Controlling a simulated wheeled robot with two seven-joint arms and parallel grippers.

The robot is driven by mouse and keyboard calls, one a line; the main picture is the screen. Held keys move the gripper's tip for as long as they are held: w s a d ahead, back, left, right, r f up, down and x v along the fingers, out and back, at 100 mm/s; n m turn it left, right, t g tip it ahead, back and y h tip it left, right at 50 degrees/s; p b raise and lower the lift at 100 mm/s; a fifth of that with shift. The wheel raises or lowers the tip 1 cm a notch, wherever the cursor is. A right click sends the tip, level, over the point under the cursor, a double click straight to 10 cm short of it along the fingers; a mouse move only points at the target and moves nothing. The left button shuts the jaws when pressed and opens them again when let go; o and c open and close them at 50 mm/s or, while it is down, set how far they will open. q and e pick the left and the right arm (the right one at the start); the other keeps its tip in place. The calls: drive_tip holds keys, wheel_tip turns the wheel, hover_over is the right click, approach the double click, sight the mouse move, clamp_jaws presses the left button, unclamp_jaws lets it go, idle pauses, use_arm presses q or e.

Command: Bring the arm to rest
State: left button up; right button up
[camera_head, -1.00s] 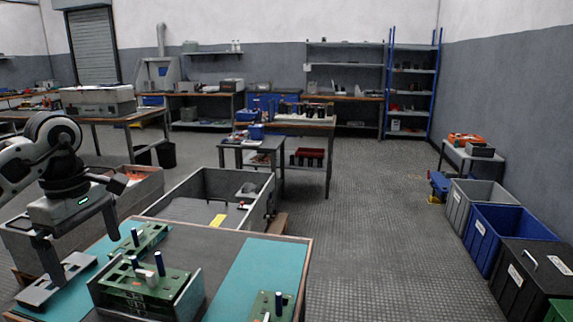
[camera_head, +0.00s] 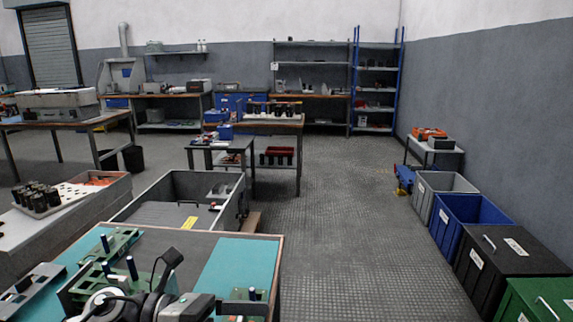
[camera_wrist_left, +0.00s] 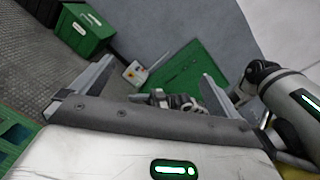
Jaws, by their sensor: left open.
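My left arm comes in low at the bottom of the head view, folded over the near edge of the workbench (camera_head: 215,245). Its left gripper (camera_head: 243,308) points right, above the teal mat at the bench's right side. In the left wrist view the gripper (camera_wrist_left: 157,72) is open, its two fingers wide apart with nothing between them. A green board with dark blue capacitors (camera_head: 118,243) lies on the bench at the left. A second green board (camera_head: 80,281) is partly hidden behind my arm. My right gripper is not in view.
A grey open crate (camera_head: 180,212) stands beyond the bench. A tray of black capacitors (camera_head: 62,200) is at the left. Blue (camera_head: 468,220), black (camera_head: 510,262) and green (camera_head: 545,300) bins line the right wall. The floor between is clear.

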use_arm(q)
drive_tip(key=a+f+n+t+y, duration=0.4)
drive_tip(key=n+t, duration=0.4)
drive_tip(key=n, duration=0.9)
drive_tip(key=a+f+n+t+y, duration=0.2)
drive_tip(key=f+n+t+y, duration=0.5)
drive_tip(key=n, duration=1)
drive_tip(key=s+a+f+n+g+y, duration=0.1)
drive_tip(key=s+f+n+g, duration=0.1)
drive_tip(key=s+f+n, duration=0.3)
drive_tip(key=s+a+f+n+g+y+p, duration=0.1)
drive_tip(key=s+f+n+g+y, duration=0.1)
drive_tip(key=s+f+n, duration=0.3)
drive_tip(key=shift+f+n+g, duration=0.35)
drive_tip(key=shift+n+g, duration=0.05)
drive_tip(key=shift+n, duration=0.1)
drive_tip(key=shift+s, duration=0.1)
drive_tip(key=shift+c, duration=0.3)
